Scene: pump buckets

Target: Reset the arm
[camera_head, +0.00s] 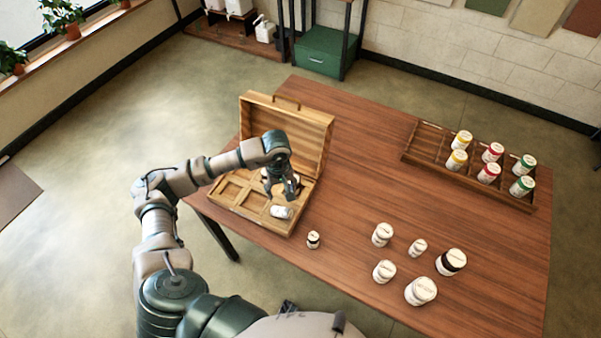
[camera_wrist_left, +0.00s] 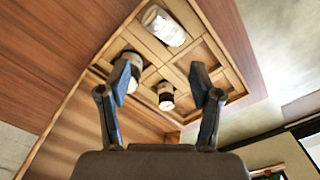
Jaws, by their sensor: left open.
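My left gripper (camera_head: 283,192) is over the open wooden box (camera_head: 245,208), its jaws apart with nothing between them. In the left wrist view, the gripper (camera_wrist_left: 161,70) has its two fingers spread, with the box's compartments beyond them. A white bottle (camera_head: 281,212) lies on its side in a front compartment; it also shows in the left wrist view (camera_wrist_left: 165,27). Two more bottles are in the box in the wrist view: one (camera_wrist_left: 166,95) between the fingers' lines of sight, and one (camera_wrist_left: 131,59) partly hidden by the left finger. My right gripper is out of view.
The box's raised lid (camera_head: 285,130) stands behind the gripper. Several loose bottles (camera_head: 420,291) stand on the wooden table (camera_head: 350,190) at front right. A wooden rack (camera_head: 418,148) holds bottles with yellow, red and green caps. The table's middle is clear.

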